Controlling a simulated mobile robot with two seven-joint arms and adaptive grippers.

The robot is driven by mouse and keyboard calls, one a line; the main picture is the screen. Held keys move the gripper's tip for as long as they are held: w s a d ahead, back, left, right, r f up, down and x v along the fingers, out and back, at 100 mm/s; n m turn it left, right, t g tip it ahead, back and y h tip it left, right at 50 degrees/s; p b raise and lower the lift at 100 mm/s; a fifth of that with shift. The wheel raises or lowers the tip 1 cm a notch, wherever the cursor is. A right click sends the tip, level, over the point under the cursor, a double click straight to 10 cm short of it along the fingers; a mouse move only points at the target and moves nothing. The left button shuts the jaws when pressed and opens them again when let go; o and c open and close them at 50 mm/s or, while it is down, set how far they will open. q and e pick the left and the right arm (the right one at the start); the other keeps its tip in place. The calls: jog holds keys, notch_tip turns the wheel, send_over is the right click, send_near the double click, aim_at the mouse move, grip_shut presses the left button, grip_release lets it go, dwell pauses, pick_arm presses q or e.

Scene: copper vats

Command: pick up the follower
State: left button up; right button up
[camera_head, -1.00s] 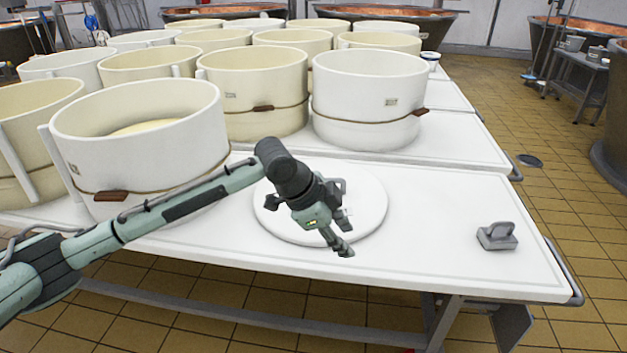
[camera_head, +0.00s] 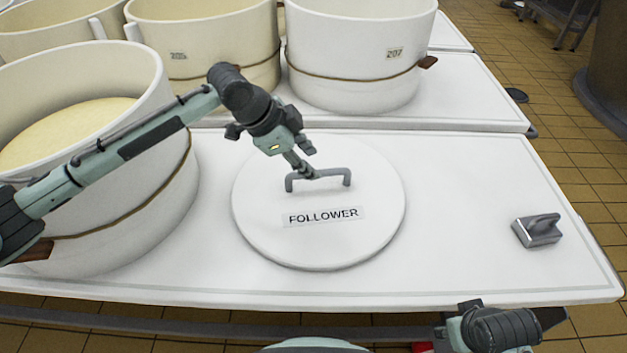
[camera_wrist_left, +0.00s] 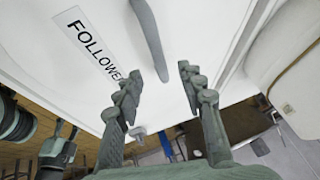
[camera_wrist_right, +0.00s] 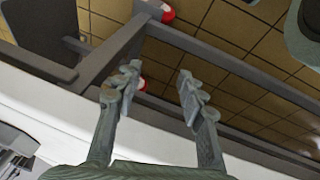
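My left gripper (camera_head: 307,170) is over the disc at the handle's left part. In the left wrist view its fingers (camera_wrist_left: 160,76) are spread apart, and the handle (camera_wrist_left: 150,38) runs into the gap between them. Whether a finger touches the handle I cannot tell. My right gripper (camera_wrist_right: 151,82) is open and empty, low at the table's front edge; its arm shows at the bottom right of the head view.
A white vat (camera_head: 360,60) and cream vats stand behind on another table. A large white vat (camera_head: 160,200) with pale contents stands left of the follower. A grey metal weight with a handle (camera_head: 538,231) lies to the right. The tabletop (camera_head: 460,210) between is clear.

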aim_at(318, 182)
pick_arm(q)
jog(key=x, duration=0.6)
jog(key=shift+w+a+f, duration=0.1)
jog(key=shift+a+f, duration=0.1)
jog(key=shift+f, duration=0.3)
grip_shut()
jog(key=shift+w+r, duration=0.1)
jog(key=shift+r, duration=0.15)
